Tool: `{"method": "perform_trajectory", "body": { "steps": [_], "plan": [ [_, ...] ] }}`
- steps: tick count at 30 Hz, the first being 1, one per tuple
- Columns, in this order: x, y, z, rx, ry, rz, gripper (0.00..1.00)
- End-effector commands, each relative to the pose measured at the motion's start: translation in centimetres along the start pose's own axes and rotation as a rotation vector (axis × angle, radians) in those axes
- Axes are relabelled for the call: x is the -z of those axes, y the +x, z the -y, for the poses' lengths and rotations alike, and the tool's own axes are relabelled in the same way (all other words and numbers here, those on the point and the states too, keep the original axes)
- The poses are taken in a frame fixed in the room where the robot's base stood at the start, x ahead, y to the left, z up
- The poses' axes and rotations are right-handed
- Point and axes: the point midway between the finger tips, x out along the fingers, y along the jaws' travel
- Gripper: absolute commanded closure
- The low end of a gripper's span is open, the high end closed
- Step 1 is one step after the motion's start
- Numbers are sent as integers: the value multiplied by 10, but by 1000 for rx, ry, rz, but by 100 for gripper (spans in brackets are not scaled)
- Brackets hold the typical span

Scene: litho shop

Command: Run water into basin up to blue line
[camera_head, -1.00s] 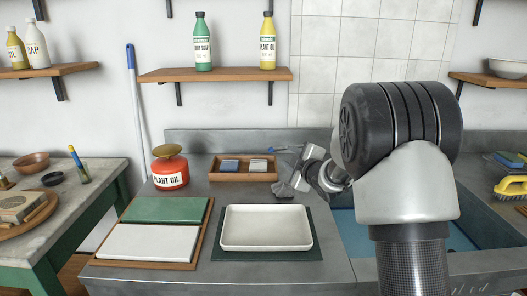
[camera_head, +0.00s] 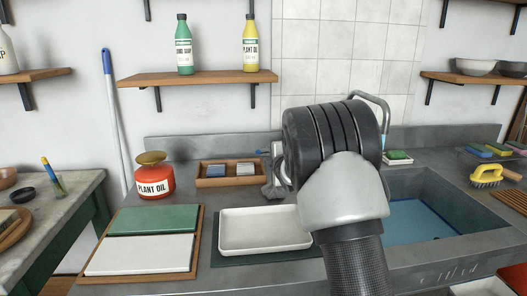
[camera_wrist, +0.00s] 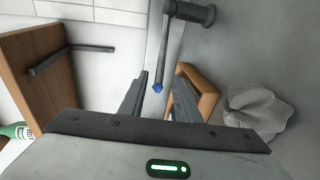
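The basin is a grey sink (camera_head: 466,205) set into the counter at the right. A flat blue area (camera_head: 415,222) covers the visible part of its inside; I cannot tell whether it is water, and no separate blue line shows. A curved metal spout (camera_head: 386,105) rises behind my arm near the sink's back left. In the wrist view, a grey rod with a blue tip (camera_wrist: 158,87) hangs from a dark round fitting (camera_wrist: 201,15). My gripper (camera_wrist: 161,78) is open and empty, its fingers either side of the blue tip in the picture. In the head view my arm mostly hides it.
A white tray (camera_head: 232,240) lies on a dark mat at the counter's front. A wooden box (camera_head: 205,182) with two small blocks stands behind it, near a grey cloth (camera_wrist: 255,110). A red plant oil can (camera_head: 154,186) is left. A yellow brush (camera_head: 486,174) lies right of the sink.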

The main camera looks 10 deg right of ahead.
Motion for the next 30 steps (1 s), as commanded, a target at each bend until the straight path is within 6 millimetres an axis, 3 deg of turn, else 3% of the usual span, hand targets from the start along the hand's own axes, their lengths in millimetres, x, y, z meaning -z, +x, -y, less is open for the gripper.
{"method": "perform_trajectory", "body": {
  "steps": [9, 15, 21, 30],
  "plan": [
    [-1, 71, 1, -1, 1, 0, 70],
    [-1, 99, 0, 0, 0, 0, 70],
    [-1, 111, 1, 1, 1, 1, 70],
    [-1, 112, 0, 0, 1, 1, 70]
  ]
}}
